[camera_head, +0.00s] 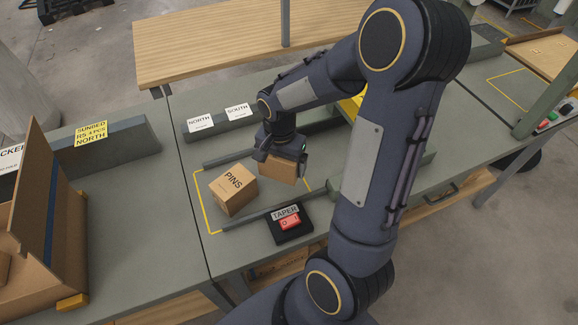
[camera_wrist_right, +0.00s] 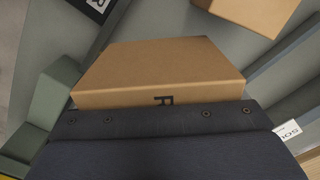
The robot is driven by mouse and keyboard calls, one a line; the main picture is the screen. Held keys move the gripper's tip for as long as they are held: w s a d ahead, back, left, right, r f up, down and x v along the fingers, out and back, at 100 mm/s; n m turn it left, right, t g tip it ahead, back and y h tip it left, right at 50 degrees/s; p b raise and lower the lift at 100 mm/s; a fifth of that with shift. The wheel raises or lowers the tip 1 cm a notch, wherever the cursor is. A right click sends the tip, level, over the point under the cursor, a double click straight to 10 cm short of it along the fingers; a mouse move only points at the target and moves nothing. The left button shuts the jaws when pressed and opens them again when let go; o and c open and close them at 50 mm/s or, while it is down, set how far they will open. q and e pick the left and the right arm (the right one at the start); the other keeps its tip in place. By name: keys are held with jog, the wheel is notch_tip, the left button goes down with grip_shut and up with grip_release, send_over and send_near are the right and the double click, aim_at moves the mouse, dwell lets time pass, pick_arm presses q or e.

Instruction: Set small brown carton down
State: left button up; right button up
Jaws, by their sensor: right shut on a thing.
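A small brown carton (camera_head: 279,169) hangs below my right gripper (camera_head: 283,152), which is shut on it. In the right wrist view the same carton (camera_wrist_right: 160,68) fills the middle, with part of a dark letter on its near side. Another brown carton, marked PINS (camera_head: 233,188), stands on the green-grey table just left of the held one. Its corner shows at the top of the wrist view (camera_wrist_right: 250,12). I cannot tell whether the held carton touches the table. My left gripper is not in view.
A yellow line (camera_head: 200,205) and grey rails (camera_head: 265,212) frame the area around the cartons. A black TAPER box with a red switch (camera_head: 290,222) stands in front. NORTH and SOUTH labels (camera_head: 237,111) sit on a ledge behind. A large open carton (camera_head: 40,230) is at left.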

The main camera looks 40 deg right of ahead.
jog(key=shift+f, duration=2.8)
jog(key=shift+f, duration=0.2)
jog(key=o, duration=1)
jog(key=shift+r, duration=0.1)
